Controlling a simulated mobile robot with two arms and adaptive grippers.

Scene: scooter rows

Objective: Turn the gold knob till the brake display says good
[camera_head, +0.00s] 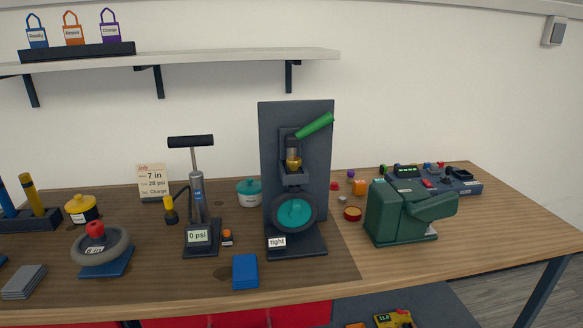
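The gold knob (293,163) sits on a dark upright stand (268,130) in the middle of the table, below a green lever (315,125) that tilts up to the right. Under the knob is a dark wheel with a teal hub (294,213). The brake display (277,242) at the foot of the stand is a small white label that reads "tight". Neither of my grippers is in view, and nothing touches the knob.
A pump (198,200) with a "0 psi" display stands left of the stand. A blue block (245,271) lies in front. A bulky green machine (400,212) stands to the right. Left are a grey tyre (117,248) and a yellow pot (81,209). The table's front right is clear.

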